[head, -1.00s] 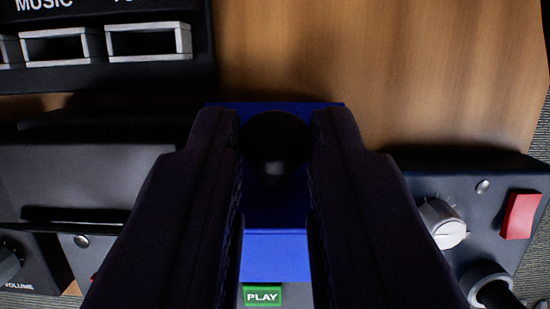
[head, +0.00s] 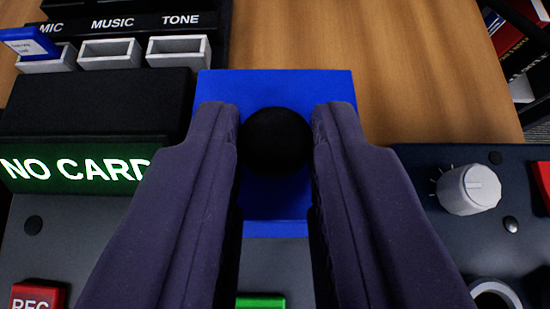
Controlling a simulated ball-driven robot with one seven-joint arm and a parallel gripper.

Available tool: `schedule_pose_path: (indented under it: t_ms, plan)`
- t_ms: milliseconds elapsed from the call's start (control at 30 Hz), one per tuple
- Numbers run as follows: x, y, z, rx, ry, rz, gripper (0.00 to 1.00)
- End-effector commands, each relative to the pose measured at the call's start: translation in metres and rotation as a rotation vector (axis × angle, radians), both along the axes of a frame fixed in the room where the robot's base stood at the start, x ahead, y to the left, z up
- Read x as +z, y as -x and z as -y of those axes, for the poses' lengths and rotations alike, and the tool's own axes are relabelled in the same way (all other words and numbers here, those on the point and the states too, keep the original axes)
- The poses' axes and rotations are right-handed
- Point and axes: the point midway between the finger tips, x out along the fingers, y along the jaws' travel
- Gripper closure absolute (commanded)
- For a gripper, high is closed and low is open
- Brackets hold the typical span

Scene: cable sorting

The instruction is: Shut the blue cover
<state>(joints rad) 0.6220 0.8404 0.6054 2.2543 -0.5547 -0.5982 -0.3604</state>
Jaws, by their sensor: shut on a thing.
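The blue cover (head: 275,88) is a flat blue panel in the middle of the head view, with a round black knob (head: 276,145) on it. My gripper (head: 276,128) is shut on the knob, one dark finger on each side. The fingers hide parts of the cover's left and right sides. The cover's lower edge shows between the fingers, above a green button (head: 260,302). I cannot tell whether the cover lies fully flat.
To the left are a lit NO CARD display (head: 80,168) and a red REC button (head: 36,297). Behind stands a box with labelled slots (head: 110,54), a blue card in the MIC slot. To the right is a panel with a grey dial (head: 468,190). Bare wood lies behind.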

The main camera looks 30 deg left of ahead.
Motion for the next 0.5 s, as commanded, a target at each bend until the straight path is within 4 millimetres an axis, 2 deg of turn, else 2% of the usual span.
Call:
schedule_pose_path:
  t_ms: [33,500]
  plan:
    - [-0.011,0.007,0.003,0.0,0.005,-0.024,1.0]
    - [-0.02,0.018,0.01,-0.001,0.004,-0.029,1.0]
